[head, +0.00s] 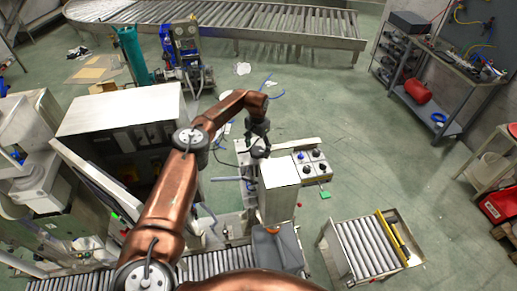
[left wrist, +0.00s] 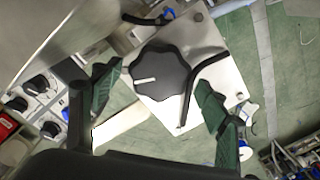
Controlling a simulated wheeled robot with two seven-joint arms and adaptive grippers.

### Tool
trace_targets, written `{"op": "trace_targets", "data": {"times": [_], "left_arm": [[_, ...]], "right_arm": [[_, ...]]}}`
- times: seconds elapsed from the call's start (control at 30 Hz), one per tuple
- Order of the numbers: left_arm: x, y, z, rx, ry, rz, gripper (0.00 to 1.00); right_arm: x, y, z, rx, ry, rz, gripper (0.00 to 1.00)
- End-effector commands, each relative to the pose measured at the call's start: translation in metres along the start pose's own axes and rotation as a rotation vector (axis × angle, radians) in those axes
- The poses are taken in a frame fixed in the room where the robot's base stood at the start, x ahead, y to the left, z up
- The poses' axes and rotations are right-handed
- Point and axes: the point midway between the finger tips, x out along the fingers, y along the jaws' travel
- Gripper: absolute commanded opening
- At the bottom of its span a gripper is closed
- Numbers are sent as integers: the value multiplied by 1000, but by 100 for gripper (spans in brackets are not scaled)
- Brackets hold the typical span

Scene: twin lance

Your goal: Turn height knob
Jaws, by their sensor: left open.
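The height knob is a large black lobed knob with a white pointer line (left wrist: 160,76), on a pale metal plate (left wrist: 222,75) in the left wrist view. In the head view a dark knob (head: 261,151) shows just below my left gripper (head: 257,136). My left gripper is open, with its two green-padded fingers (left wrist: 158,98) apart on either side of the knob's near side in the left wrist view. I cannot tell whether either finger touches the knob. A black curved lever or cable (left wrist: 197,85) passes close to the right finger. My right gripper is not in view.
A white-topped box (head: 280,173) stands just below the knob in the head view. A control panel with several small knobs (head: 312,167) is to its right. A roller stand (head: 365,247) is at lower right. Green floor (head: 350,130) is clear towards the right bench.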

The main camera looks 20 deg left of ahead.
Motion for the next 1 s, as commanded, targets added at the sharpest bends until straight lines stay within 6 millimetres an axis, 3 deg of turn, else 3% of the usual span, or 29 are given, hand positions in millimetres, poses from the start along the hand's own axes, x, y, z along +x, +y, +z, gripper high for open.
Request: {"op": "trace_targets", "data": {"times": [0.27, 0.7, 1.0], "left_arm": [[-8, 1, 0, 1, -2, 1, 68], [-92, 0, -1, 1, 1, 0, 68], [-119, 0, -1, 0, -1, 0, 68]], "right_arm": [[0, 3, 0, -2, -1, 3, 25], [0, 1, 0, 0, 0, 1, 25], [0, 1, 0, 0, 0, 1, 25]]}}
